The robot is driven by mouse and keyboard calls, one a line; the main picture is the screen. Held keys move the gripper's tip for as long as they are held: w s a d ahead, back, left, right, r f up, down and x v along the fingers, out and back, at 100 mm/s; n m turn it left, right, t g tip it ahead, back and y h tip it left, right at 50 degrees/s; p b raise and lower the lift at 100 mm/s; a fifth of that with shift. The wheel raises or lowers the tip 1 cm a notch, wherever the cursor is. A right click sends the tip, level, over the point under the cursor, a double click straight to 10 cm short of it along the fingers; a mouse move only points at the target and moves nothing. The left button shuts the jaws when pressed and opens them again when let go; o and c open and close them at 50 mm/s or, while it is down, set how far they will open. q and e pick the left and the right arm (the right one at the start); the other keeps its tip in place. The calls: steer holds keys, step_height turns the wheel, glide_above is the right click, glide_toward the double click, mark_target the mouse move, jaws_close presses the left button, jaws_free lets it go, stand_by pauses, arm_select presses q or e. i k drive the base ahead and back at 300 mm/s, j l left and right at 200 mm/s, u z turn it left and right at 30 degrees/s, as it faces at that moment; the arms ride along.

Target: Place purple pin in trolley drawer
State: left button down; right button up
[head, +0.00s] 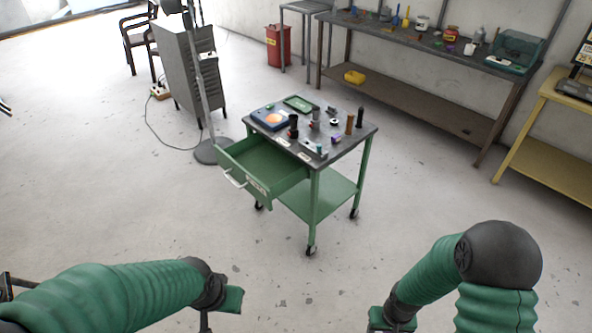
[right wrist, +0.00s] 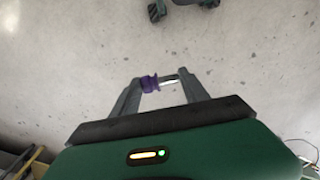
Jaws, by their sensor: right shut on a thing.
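The purple pin (right wrist: 150,83), with a bright metal shaft, is between the fingertips of my right gripper (right wrist: 160,86) in the right wrist view. The gripper is shut on it and holds it above the floor. In the head view the green trolley (head: 316,196) stands ahead, well beyond both my arms. Its drawer (head: 262,172) is pulled open toward the lower left, and the visible inside looks empty. My left arm comes in at the lower left of the head view. Its gripper is mostly cut off by the bottom edge, so its opening is hidden.
The trolley top holds a blue device (head: 270,118), a green tray (head: 299,103), a small purple item (head: 336,139) and several small parts. A lamp base (head: 210,151) and grey cabinet (head: 183,70) stand behind left. Floor between me and the trolley is clear.

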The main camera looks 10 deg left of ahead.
mark_target(264, 171)
steer(key=i+j+u, duration=0.35)
steer(key=i, duration=0.4)
steer(key=i+j+u, duration=0.1)
steer(key=i+u, duration=0.3)
steer(key=i, duration=0.3)
steer(key=i+l+u, duration=0.1)
steer(key=i+u, duration=0.25)
steer(key=i, duration=0.45)
steer(key=i+l, duration=0.1)
steer(key=i, duration=0.4)
